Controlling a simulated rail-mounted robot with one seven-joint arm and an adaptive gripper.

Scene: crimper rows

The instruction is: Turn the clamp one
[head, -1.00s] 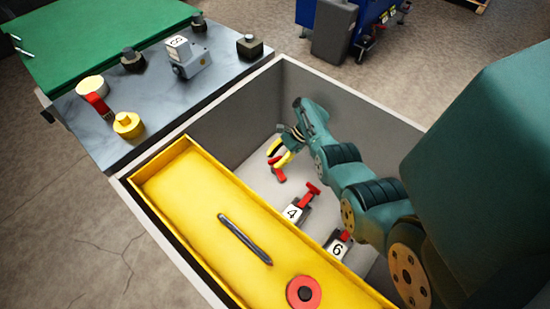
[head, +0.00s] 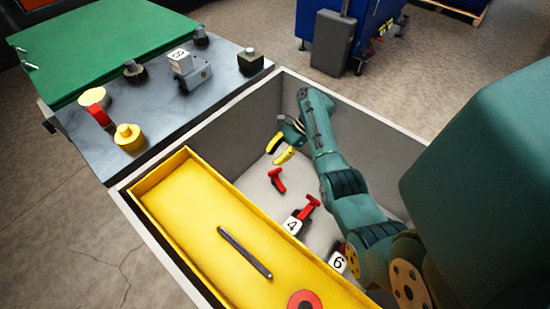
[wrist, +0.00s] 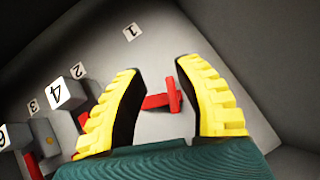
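A red T-shaped handle (head: 277,180) stands out in the grey bin, beyond the clamp marked 4. In the wrist view the red handle (wrist: 173,96) shows between my two yellow fingers. A tag with the number 1 (wrist: 131,31) is above it in that picture, apart from it; this is the handle nearest the tag. My gripper (head: 280,150) is open and empty, with its fingers wide apart on either side of the handle in the wrist view (wrist: 162,105). In the head view the fingertips are above the handle with a gap. The handle's base is hard to make out.
Tags 2 (wrist: 78,70) and 3 (wrist: 33,106) show at left in the wrist view. Grey bin walls (head: 240,125) close in the far side.

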